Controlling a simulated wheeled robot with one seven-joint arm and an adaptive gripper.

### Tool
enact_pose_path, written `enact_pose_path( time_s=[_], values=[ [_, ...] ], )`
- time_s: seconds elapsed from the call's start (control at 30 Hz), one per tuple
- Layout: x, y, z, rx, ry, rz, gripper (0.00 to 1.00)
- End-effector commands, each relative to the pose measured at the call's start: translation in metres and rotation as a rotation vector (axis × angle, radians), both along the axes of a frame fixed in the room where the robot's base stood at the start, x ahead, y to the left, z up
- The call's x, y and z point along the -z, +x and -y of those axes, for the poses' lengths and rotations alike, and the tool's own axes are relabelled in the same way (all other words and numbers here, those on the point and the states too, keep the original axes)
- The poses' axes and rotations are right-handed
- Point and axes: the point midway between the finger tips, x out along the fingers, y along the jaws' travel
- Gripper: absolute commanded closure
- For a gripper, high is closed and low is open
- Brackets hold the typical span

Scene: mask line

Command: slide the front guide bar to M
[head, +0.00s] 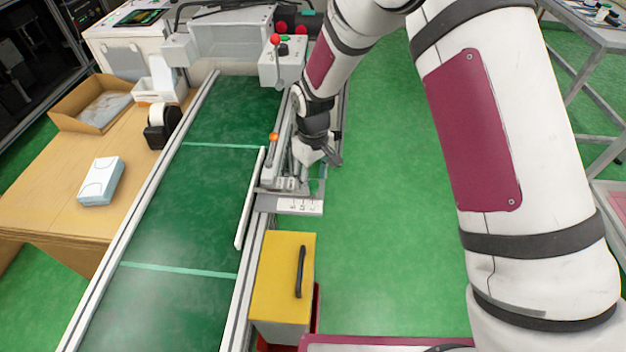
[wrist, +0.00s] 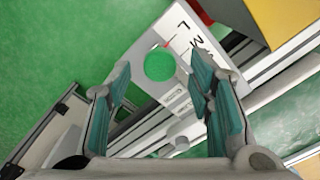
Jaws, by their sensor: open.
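The front guide bar (head: 250,198) is a long pale bar along the right side of the green conveyor belt. Its bracket leads right to a light scale plate (head: 300,206), marked with letters. In the wrist view the scale plate (wrist: 177,30) shows L and M, with a small red pointer (wrist: 167,44) beside the letters, closer to L than to M. My gripper (head: 325,160) is over the bracket end, right of the conveyor. In the wrist view it is open, its teal-padded fingers either side of a round green spot (wrist: 160,65). I cannot tell whether that is a knob or an opening.
A yellow box (head: 283,275) with a black handle stands just in front of the scale plate. An orange-topped lever (head: 274,138) rises beside the rail behind the bar. A wooden table (head: 45,200) is left of the conveyor.

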Motion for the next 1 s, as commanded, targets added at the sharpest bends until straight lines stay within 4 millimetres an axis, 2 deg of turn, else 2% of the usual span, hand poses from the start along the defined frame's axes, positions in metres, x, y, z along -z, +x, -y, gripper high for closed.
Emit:
enact_pose_path(
  time_s=[0.17,0.47,0.6,0.7,0.87,1.0],
  values=[
    [0.013,0.0,0.0,0.0,0.0,0.0,0.52],
    [0.014,0.0,0.0,0.0,0.001,0.001,0.52],
    [0.014,0.0,0.0,0.0,0.001,0.001,0.82],
    [0.014,0.0,0.0,0.0,0.0,0.0,1.0],
    [0.014,0.0,-0.001,-0.001,0.0,0.0,1.0],
    [0.015,0.001,-0.016,-0.004,0.0,0.0,1.0]
  ],
)
